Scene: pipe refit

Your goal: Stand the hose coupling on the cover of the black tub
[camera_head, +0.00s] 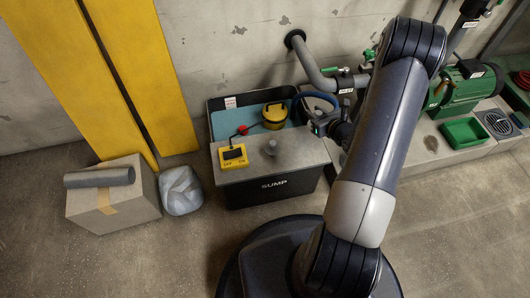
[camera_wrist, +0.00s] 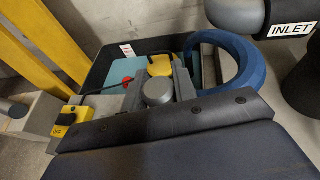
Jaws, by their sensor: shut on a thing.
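The black tub (camera_head: 262,194), marked SUMP, stands on the floor against the wall. A grey cover (camera_head: 235,174) lies over its front part, and the back part is open. The hose coupling (camera_wrist: 157,93) is a short grey cylinder, upright between the grey fingers of my gripper (camera_wrist: 158,84). The coupling also shows in the head view (camera_head: 271,147), over the middle of the cover. My gripper reaches in from the right and is shut on it. I cannot tell whether the coupling's foot touches the cover; its lower part is hidden in the wrist view.
A yellow OFF/ON switch box (camera_head: 233,156) sits on the cover's left. A yellow float (camera_head: 274,115) and red ball (camera_head: 243,130) are at the open part. A blue ring (camera_wrist: 232,62) is at the tub's right. A carton (camera_head: 115,205) and grey bundle (camera_head: 181,190) stand left.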

